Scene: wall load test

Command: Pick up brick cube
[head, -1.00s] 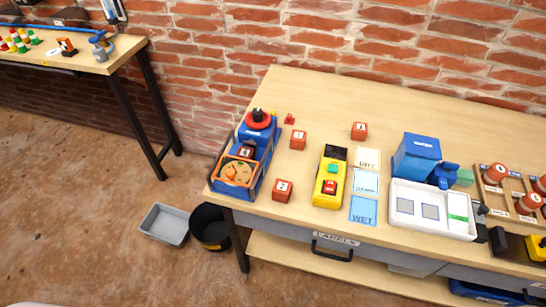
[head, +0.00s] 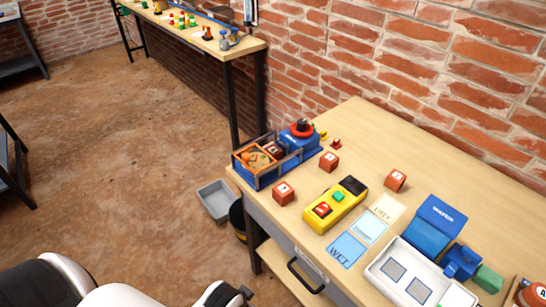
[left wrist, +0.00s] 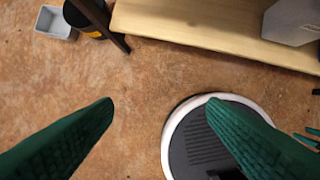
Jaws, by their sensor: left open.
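Three red-brown brick cubes with white labels stand apart on the wooden table: a front one (head: 283,193), a middle one (head: 329,161) and a right one (head: 395,180). Another similar cube (head: 272,148) sits in the blue machine (head: 299,136) at the table's left end. My left gripper (left wrist: 160,100) is open and empty in the left wrist view, with its green fingers wide apart over the floor, away from the cubes. A small green part at that view's right edge looks like my right gripper (left wrist: 305,138); its jaws are unclear.
A yellow box with buttons (head: 336,205), label cards (head: 368,229) and a white tray (head: 378,272) lie near the cubes. A grey bin (head: 215,200) and a black bucket (head: 237,218) stand on the floor by the table (head: 375,130).

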